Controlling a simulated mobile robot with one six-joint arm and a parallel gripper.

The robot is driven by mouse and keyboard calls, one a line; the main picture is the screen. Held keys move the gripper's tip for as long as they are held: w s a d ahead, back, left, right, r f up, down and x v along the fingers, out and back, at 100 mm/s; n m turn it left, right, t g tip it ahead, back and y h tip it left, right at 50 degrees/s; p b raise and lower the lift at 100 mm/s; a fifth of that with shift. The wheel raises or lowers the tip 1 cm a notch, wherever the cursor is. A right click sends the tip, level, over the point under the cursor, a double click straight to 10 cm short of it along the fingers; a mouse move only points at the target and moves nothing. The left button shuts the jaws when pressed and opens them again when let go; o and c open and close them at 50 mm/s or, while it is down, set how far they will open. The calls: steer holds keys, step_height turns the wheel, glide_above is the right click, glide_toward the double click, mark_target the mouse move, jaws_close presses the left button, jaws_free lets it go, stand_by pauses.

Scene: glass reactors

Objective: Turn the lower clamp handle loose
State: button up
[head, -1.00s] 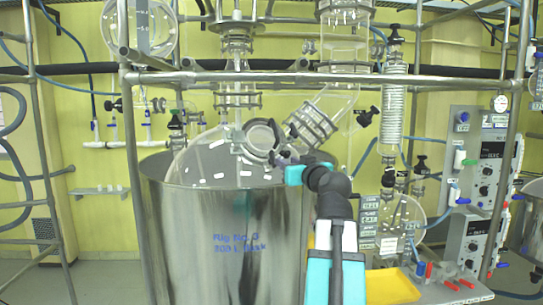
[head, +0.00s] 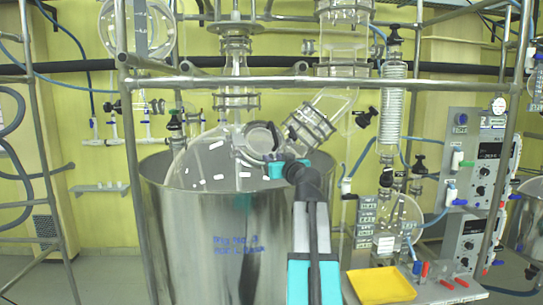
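The glass reactor vessel (head: 205,165) sits in a large steel tank. A round side port (head: 262,138) with a dark rim faces me on its right shoulder. My gripper (head: 272,160) is at the lower right edge of this port, small and partly hidden by my wrist, and its fingers cannot be told apart. A clamp ring (head: 236,102) circles the vessel's neck above. A flanged joint (head: 310,125) on the slanted glass tube is to the right, with a black handle (head: 364,118) beside it. I cannot tell which handle is the lower one, or whether my gripper touches a handle.
The steel tank (head: 200,245) fills the space below the port. A metal frame bar (head: 215,82) crosses in front of the glassware. A coiled condenser (head: 394,100), a yellow tray (head: 380,286) and control boxes (head: 487,170) stand to the right.

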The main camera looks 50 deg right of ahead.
steer(key=shift+x, duration=0.95)
jaws_close()
